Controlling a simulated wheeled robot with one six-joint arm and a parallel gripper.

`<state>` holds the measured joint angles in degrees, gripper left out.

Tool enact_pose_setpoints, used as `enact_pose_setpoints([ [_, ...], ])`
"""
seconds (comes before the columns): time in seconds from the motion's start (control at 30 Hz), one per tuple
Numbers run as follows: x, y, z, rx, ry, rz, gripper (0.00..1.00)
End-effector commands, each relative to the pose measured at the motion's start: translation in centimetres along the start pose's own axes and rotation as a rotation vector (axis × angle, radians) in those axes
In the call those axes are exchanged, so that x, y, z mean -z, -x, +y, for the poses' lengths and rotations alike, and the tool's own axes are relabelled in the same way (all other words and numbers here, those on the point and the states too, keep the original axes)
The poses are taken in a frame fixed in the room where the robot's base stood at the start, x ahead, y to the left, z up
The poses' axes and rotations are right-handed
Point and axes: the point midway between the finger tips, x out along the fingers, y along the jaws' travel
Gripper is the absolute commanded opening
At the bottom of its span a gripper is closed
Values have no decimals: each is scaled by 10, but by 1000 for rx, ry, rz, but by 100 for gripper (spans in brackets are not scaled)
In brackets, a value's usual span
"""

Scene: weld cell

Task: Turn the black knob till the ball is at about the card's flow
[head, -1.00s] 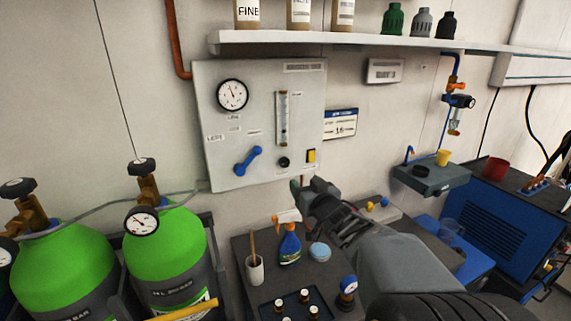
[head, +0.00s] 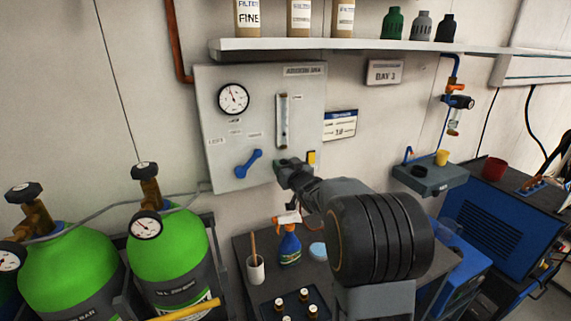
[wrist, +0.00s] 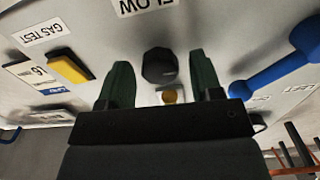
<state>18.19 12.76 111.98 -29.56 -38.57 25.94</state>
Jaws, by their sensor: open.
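The black knob (wrist: 159,66) is on the pale panel (head: 225,135), under the upside-down FLOW label in the wrist view. My gripper (wrist: 160,80) is open, with one dark green finger on each side of the knob, its tips close to it. I cannot tell whether they touch it. In the head view my gripper (head: 284,167) is at the panel and hides the knob. The flow tube (head: 283,120) is above it; its ball is too small to make out. The card (head: 341,124) hangs right of the panel; its number is blurred, and the card also shows in the wrist view (wrist: 27,74).
A blue lever (head: 248,164) is left of the knob, a yellow button (head: 311,158) right of it. A gauge (head: 233,98) is higher up. Below are a spray bottle (head: 289,245) and a brush cup (head: 255,269) on the bench. Green cylinders (head: 165,240) stand at left.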

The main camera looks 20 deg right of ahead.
Motion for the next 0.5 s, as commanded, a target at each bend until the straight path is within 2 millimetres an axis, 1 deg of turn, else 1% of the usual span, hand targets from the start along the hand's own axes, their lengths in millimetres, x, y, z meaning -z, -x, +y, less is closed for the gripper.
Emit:
enact_pose_setpoints([
  [0.1,0,-4,0,1,0,0,59],
  [0.37,0,-4,0,1,0,0,59],
  [0.5,0,-4,0,1,0,0,47],
])
